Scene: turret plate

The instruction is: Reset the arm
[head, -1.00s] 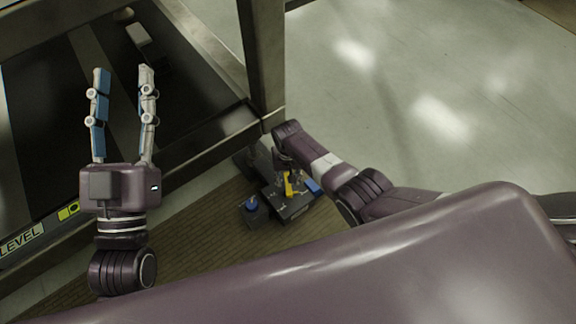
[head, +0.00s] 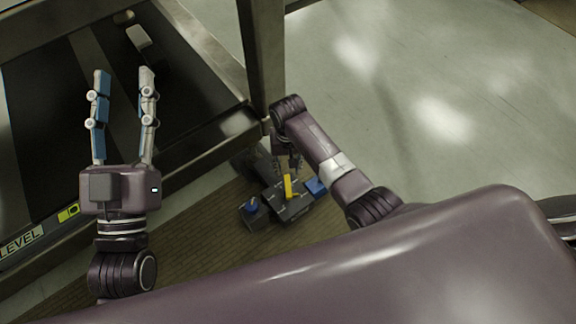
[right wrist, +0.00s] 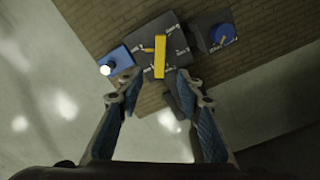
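My left gripper (head: 122,92) is open and empty, its fingers pointing up the picture in front of the dark shelf. My right gripper (right wrist: 157,82) is open in the right wrist view, with its two fingers apart and nothing between them. It points toward a dark control box with a yellow lever (right wrist: 160,57) and a blue-topped part on either side. In the head view the right arm hangs over the yellow lever (head: 288,188), and its gripper is mostly hidden behind the wrist. I see no contact with the lever.
The control box (head: 296,208) sits over a brown textured mat (head: 205,245), with a blue knob (head: 251,207) on its left. A metal frame post (head: 262,60) stands close to my right arm. A small white block (head: 138,36) lies on the dark shelf. Pale floor is open at right.

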